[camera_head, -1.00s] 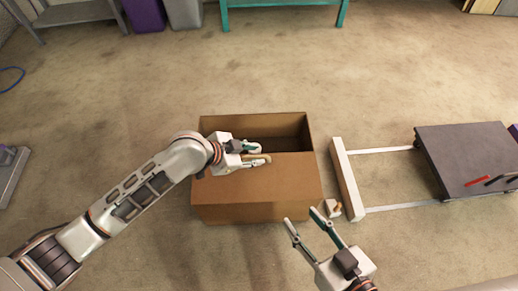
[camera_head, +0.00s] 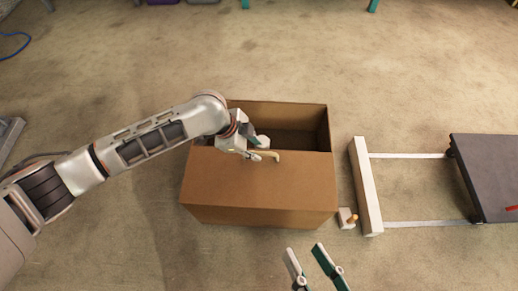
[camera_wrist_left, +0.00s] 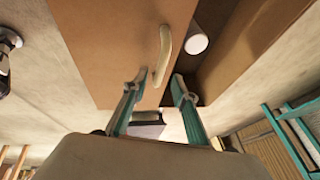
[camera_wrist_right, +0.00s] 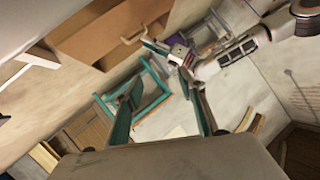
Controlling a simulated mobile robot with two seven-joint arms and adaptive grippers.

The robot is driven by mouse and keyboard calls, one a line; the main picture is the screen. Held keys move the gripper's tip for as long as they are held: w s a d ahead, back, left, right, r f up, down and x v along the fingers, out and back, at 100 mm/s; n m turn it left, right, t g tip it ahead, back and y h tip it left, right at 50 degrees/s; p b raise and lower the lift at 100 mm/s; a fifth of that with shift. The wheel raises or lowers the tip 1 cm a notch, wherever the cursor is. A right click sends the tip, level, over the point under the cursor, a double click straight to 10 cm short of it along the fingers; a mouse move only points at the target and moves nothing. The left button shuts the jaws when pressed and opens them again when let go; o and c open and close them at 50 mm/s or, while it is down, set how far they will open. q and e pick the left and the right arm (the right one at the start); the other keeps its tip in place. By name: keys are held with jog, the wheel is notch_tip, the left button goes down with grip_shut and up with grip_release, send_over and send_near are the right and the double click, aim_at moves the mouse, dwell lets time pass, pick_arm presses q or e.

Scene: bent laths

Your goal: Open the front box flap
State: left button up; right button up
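The brown cardboard box (camera_head: 262,210) stands on the floor with its rear half open. The front flap (camera_head: 250,178) lies flat over the front half, with a curved tan handle (camera_head: 266,155) near its inner edge. My left gripper (camera_head: 262,148) is at the handle. In the left wrist view its fingers (camera_wrist_left: 160,76) are apart, with the lower end of the handle (camera_wrist_left: 165,52) between or just beyond the tips; contact cannot be told. My right gripper (camera_head: 305,252) is open and empty in front of the box. The handle also shows in the right wrist view (camera_wrist_right: 132,38).
A white beam (camera_head: 366,185) with two pale strips leading to a dark panel (camera_head: 490,175) lies right of the box. A small white block with an orange peg (camera_head: 347,218) sits beside the box corner. A white cylinder (camera_wrist_left: 197,41) shows inside the box.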

aim_at(261, 153)
pick_arm(q)
jog(key=x, duration=0.1)
jog(key=b+x, duration=0.1)
jog(key=shift+s+f, duration=0.1)
jog(key=shift+f, duration=0.3)
jog(key=shift+d+f, duration=0.15)
jog(key=shift+d, duration=0.05)
jog(key=shift+w, duration=0.25)
pick_arm(e)
jog(key=shift+s+a+m, duration=0.2)
jog(key=shift+a+m, duration=0.5)
jog(key=shift+m, duration=0.4)
pick_arm(q)
jog(key=shift+c, duration=0.4)
grip_shut()
